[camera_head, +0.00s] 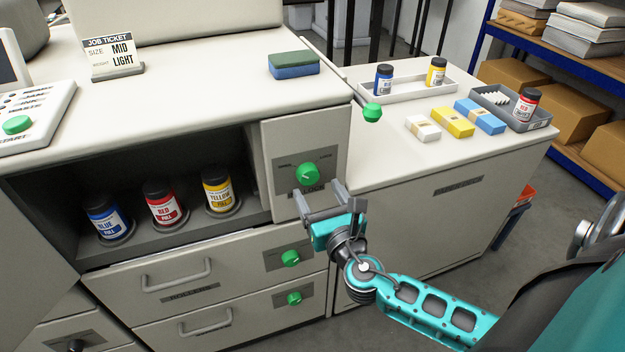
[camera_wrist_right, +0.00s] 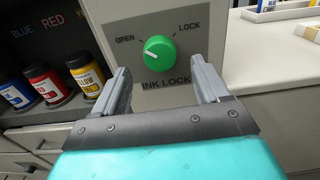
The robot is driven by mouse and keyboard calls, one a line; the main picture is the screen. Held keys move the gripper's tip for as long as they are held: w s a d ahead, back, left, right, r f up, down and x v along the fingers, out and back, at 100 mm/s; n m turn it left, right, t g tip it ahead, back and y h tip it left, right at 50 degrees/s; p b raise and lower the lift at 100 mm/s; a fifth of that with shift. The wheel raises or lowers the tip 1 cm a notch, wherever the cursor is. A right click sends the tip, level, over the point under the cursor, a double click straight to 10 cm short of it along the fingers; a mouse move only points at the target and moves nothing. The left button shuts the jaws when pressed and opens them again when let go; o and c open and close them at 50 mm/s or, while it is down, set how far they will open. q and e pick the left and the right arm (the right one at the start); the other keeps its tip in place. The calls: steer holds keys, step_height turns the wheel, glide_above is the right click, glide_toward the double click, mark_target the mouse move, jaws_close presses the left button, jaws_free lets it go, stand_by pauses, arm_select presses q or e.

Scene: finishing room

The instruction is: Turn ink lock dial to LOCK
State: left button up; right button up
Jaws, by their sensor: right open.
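The ink lock dial (camera_head: 308,174) is a round green knob on a grey plate on the cabinet front, right of the open ink bay. In the right wrist view the dial (camera_wrist_right: 159,53) has OPEN printed at its upper left and LOCK at its upper right. Its white mark points up and left, toward OPEN. My right gripper (camera_head: 318,196) is open just in front of and below the dial. In the wrist view its fingers (camera_wrist_right: 160,85) stand apart on either side, below the dial, with nothing between them. My left gripper is not in view.
Blue, red and yellow ink bottles (camera_head: 163,203) stand in the open bay. Two more green knobs (camera_head: 290,258) sit below on the drawers. The side counter (camera_head: 385,165) holds trays, bottles and small boxes.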

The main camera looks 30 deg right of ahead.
mark_target(310, 179)
steer(key=x, duration=0.2)
steer(key=shift+w, duration=0.4)
steer(key=shift+w+d, duration=0.25)
steer(key=shift+w, duration=0.45)
steer(key=c, duration=1)
steer(key=shift+c, duration=0.2)
